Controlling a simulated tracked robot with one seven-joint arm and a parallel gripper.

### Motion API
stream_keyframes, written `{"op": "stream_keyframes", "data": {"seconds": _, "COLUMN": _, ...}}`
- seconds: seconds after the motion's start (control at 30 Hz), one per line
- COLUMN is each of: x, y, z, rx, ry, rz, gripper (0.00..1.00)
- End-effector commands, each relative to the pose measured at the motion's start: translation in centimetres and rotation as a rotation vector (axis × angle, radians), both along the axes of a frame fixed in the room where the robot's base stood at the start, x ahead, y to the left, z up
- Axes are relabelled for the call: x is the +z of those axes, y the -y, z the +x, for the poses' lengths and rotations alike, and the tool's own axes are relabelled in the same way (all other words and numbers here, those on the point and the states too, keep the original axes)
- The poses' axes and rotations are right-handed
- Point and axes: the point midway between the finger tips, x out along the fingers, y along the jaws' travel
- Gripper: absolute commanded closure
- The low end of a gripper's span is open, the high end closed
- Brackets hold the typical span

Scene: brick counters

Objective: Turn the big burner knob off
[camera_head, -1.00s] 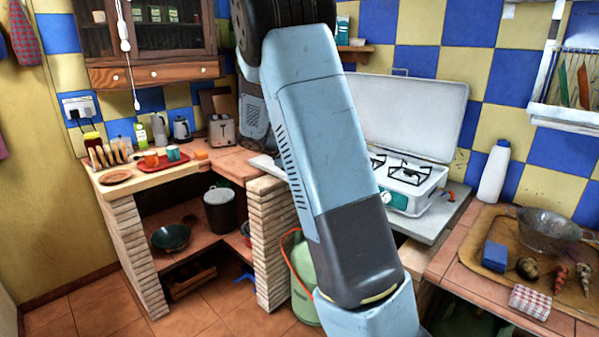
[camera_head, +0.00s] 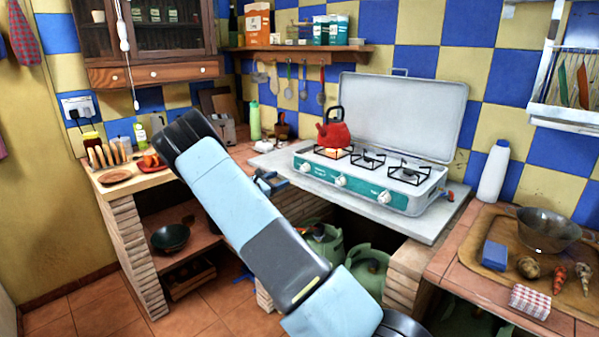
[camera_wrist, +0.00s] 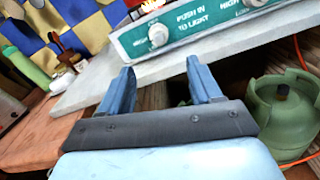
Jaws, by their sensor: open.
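The white gas stove (camera_head: 415,206) has a teal front panel with three white knobs. The left knob (camera_head: 305,167) is nearest my gripper; the middle knob (camera_head: 340,181) and right knob (camera_head: 384,197) are farther right. A red kettle (camera_head: 333,135) stands on the left burner, with an orange flame glow (camera_head: 327,152) under it. My gripper (camera_head: 268,182) is open and empty, left of the stove by the slab's front edge. In the wrist view, a knob (camera_wrist: 158,35) shows beyond and between the two fingers (camera_wrist: 161,88), apart from them.
The stove stands on a grey slab (camera_head: 437,226) whose front edge is close to my fingers. Green gas bottles (camera_head: 365,268) stand below. A white bottle (camera_head: 493,172) stands right of the stove; a green bottle (camera_head: 254,121) and wooden counter are to the left.

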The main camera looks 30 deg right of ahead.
Motion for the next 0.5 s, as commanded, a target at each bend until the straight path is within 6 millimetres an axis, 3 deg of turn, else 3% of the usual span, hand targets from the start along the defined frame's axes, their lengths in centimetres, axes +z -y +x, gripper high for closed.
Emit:
{"op": "stream_keyframes", "data": {"seconds": 0.17, "x": -0.1, "y": 1.1, "z": 0.5, "rx": 0.003, "ry": -0.002, "rz": -0.007, "gripper": 0.36}}
{"op": "stream_keyframes", "data": {"seconds": 0.5, "x": -0.1, "y": 6.5, "z": 2.4, "rx": 0.001, "ry": -0.001, "rz": -0.005, "gripper": 0.36}}
